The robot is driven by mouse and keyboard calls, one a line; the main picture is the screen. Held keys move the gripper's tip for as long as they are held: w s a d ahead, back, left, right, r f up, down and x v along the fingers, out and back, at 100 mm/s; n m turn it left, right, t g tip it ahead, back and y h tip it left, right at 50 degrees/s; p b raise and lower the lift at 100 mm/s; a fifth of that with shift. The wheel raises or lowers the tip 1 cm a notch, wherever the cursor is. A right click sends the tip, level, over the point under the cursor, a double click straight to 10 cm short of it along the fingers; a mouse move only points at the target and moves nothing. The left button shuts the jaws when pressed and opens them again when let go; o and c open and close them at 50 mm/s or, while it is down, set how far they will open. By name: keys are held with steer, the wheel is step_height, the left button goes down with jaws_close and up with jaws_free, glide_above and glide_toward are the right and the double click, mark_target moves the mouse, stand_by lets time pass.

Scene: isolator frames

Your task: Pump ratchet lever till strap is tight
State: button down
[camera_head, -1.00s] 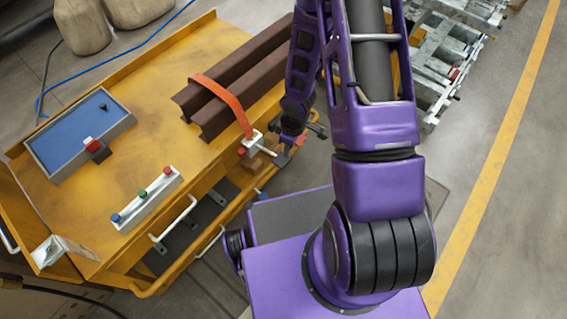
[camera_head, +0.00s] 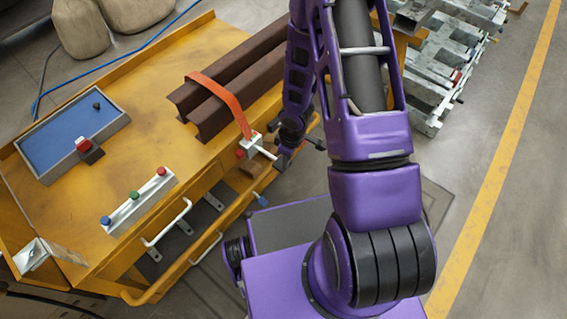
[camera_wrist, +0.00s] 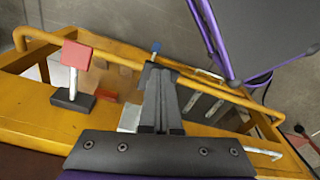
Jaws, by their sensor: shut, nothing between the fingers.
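The orange strap (camera_head: 222,90) runs over dark brown steel beams (camera_head: 232,80) on the yellow cart and down to a pale metal ratchet (camera_head: 249,143) at the cart's edge. A pale lever bar (camera_head: 268,154) sticks out from the ratchet toward my gripper (camera_head: 284,162). My gripper is shut and empty by the bar's outer end; I cannot tell if they touch. In the wrist view its closed fingers (camera_wrist: 160,75) point over the cart edge. A red-headed pale post (camera_wrist: 72,75) on a black base stands left of them, apart. The strap's tension cannot be judged.
The yellow cart (camera_head: 165,125) carries a blue-floored tray (camera_head: 60,135) and a strip of coloured buttons (camera_head: 140,203). A cart rail (camera_wrist: 100,46) runs beyond the fingers. Metal fixtures (camera_head: 440,75) stand at the back right. Floor right of my base is clear.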

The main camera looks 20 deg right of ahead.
step_height(320, 180, down, 2)
steer(key=shift+a, duration=0.1)
steer(key=shift+r, duration=0.1)
steer(key=shift+s+d+r, duration=0.25)
steer(key=shift+s+d, duration=0.2)
steer(key=shift+d, duration=0.15)
steer(key=shift+s+d+r, duration=0.25)
steer(key=shift+s+d, duration=0.2)
steer(key=shift+d, duration=0.15)
step_height(320, 180, up, 17)
steer(key=s+d+p, duration=0.1)
steer(key=p, duration=0.7)
steer(key=shift+d+r, duration=0.15)
steer(key=shift+d, duration=0.1)
